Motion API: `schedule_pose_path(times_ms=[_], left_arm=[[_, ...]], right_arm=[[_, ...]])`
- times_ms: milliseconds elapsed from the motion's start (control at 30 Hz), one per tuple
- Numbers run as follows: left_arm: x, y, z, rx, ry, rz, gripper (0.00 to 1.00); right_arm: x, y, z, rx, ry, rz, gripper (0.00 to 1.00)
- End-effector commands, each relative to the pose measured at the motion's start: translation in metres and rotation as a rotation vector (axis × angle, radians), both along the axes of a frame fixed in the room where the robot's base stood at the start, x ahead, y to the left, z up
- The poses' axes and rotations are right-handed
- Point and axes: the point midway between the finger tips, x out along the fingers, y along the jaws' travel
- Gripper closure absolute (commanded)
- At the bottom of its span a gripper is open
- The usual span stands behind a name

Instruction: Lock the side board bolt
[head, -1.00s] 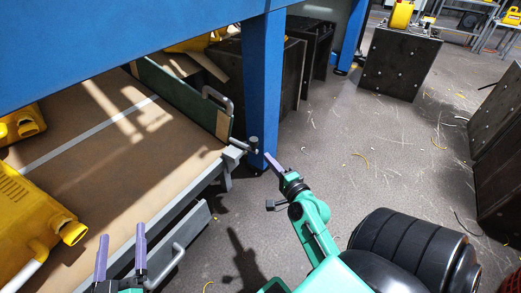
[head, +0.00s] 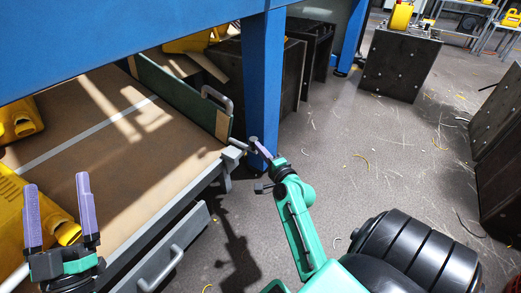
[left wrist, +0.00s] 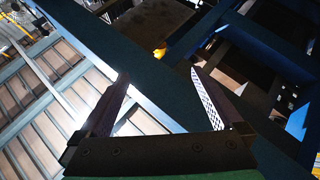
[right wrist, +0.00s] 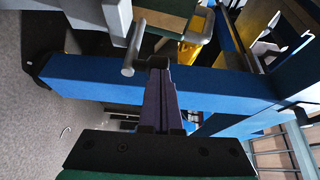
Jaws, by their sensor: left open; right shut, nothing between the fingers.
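The side board (head: 175,95) is a dark green panel with a grey handle (head: 217,98), standing upright at the table's far edge. The grey bolt (head: 238,145) with its dark upright knob sits at the table corner. It also shows in the right wrist view (right wrist: 129,52), just ahead of the fingers. My right gripper (head: 262,151) is shut and empty, its tips beside the bolt's knob; I cannot tell whether they touch. My left gripper (head: 58,205) is open and empty above the table's near left part. The bolt's catch is not clear.
A blue post (head: 264,90) rises right behind the bolt, under a blue beam (head: 110,40). Yellow jerry cans (head: 18,118) lie on the brown tabletop (head: 150,165). A grey drawer (head: 180,248) juts out in front. Grey floor to the right is open before dark crates (head: 400,62).

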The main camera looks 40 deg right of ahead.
Motion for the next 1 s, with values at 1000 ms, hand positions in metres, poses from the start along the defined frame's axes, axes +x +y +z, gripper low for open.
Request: schedule_pose_path(times_ms=[1000], left_arm=[[-0.046,-0.022,-0.221,0.111,0.664,-0.092,0.0]], right_arm=[[0.043,0.013,0.002,-0.001,-0.001,0.0,1.0]])
